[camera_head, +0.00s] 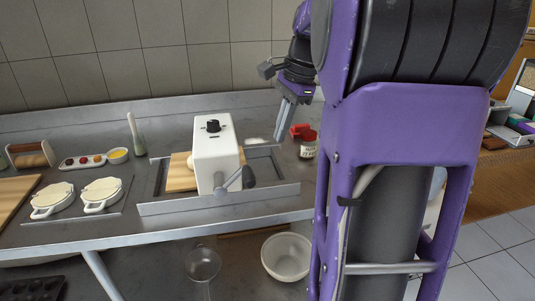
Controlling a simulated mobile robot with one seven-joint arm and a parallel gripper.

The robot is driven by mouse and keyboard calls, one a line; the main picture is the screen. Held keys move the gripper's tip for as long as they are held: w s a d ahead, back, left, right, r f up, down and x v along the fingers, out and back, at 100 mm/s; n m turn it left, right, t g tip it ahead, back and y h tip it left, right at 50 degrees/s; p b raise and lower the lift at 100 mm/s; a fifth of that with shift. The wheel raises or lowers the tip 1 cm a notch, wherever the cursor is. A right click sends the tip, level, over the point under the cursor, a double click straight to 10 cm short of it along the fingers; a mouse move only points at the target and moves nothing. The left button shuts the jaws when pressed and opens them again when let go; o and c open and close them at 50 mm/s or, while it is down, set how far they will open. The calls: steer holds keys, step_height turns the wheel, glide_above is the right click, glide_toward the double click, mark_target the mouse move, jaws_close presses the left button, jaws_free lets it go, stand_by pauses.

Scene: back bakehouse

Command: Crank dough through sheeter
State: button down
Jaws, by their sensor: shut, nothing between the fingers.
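The sheeter (213,160) is a white upright box with a black knob on top. It stands in a shallow metal tray (215,204) on the steel counter. Its crank (235,180) is at the lower right front, with a dark grip (248,177). A wooden board (180,176) lies at the sheeter's left side. A pale flat patch (256,140), possibly dough, shows behind the sheeter on the right; I cannot tell for sure. My gripper (279,138) points down behind and right of the sheeter, apart from the crank. It is shut and empty.
A jar (308,149) and a red object (299,130) stand right of the tray, near my gripper. Two white lidded pans (101,193), a small dish tray (83,162) and a bottle (136,138) are left. A bowl (287,257) sits below the counter. My arm hides the right side.

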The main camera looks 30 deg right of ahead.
steer(key=w+a+f+b, duration=0.1)
steer(key=a+f+b, duration=0.1)
steer(key=a+f, duration=0.3)
steer(key=shift+s+x, duration=0.2)
steer(key=shift+x, duration=1.1)
steer(key=shift+w, duration=0.15)
steer(key=shift+a+r+h+p, duration=0.2)
steer(key=shift+r+h+p, duration=0.05)
steer(key=shift+h+p, duration=0.15)
steer(key=shift+w+a+r+h+p, duration=0.15)
steer(key=shift+a+r+h+p, duration=0.2)
steer(key=shift+p, duration=0.15)
